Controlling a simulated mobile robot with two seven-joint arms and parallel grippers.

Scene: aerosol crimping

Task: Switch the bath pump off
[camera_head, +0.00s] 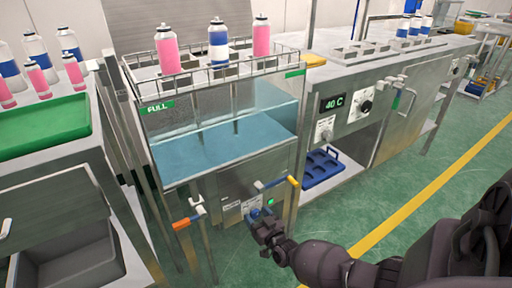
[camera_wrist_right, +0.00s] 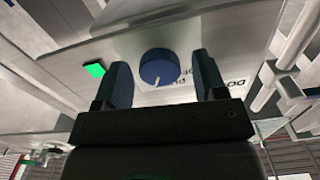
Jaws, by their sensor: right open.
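My right gripper (camera_head: 262,222) is open in front of the panel. In the right wrist view its fingers (camera_wrist_right: 164,80) appear on either side of the knob, with gaps to both sides. I cannot tell whether they reach around it. My left gripper is out of view.
Pink and blue-white cans stand in the bath's top rack (camera_head: 205,62). A blue crate (camera_head: 322,168) sits on a shelf to the right.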

